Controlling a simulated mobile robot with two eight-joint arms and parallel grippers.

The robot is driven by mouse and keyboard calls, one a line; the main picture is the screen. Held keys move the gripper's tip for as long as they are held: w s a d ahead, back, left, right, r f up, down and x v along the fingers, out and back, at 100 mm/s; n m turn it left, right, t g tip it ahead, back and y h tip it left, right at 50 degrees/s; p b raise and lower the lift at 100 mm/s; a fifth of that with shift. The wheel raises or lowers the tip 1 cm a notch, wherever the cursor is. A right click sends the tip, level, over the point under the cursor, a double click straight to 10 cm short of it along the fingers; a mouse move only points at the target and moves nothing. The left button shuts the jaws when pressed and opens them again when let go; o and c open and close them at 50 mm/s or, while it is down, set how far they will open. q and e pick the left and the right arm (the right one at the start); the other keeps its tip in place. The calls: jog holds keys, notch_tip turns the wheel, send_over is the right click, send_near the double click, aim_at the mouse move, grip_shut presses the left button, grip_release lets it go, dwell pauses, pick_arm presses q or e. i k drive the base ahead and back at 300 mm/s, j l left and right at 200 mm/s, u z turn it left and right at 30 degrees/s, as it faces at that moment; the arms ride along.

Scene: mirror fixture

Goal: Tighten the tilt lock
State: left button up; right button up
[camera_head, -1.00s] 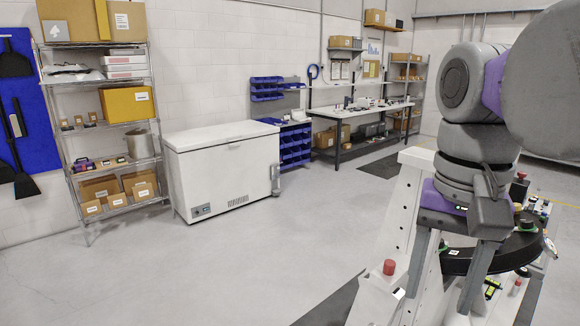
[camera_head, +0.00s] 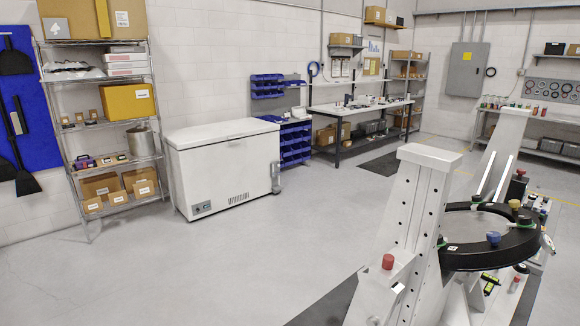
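The mirror fixture stands at the lower right. It has perforated white uprights (camera_head: 420,205) and a black ring (camera_head: 465,257) around a pale round face (camera_head: 478,226). A red knob (camera_head: 388,262) sits on a white part at the left of the fixture. A blue knob (camera_head: 493,239) stands on the front of the ring, and a yellowish knob (camera_head: 514,204) sits at its back right. Another dark post with a red top (camera_head: 520,172) is behind the ring. I cannot tell which knob is the tilt lock. Neither gripper is in view.
A white chest freezer (camera_head: 225,165) and a wire shelf with boxes (camera_head: 110,130) stand against the left wall. A workbench (camera_head: 360,110) is at the back. The floor in the middle is clear.

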aim_at(521, 172)
jog(key=z, duration=1.45)
jog(key=i+l, duration=0.15)
jog(key=l, duration=0.3)
jog(key=i+l+u, duration=0.1)
jog(key=l, duration=0.35)
jog(key=i+l, duration=0.15)
jog(key=l, duration=0.3)
jog(key=i+l+u, duration=0.1)
jog(key=l, duration=0.35)
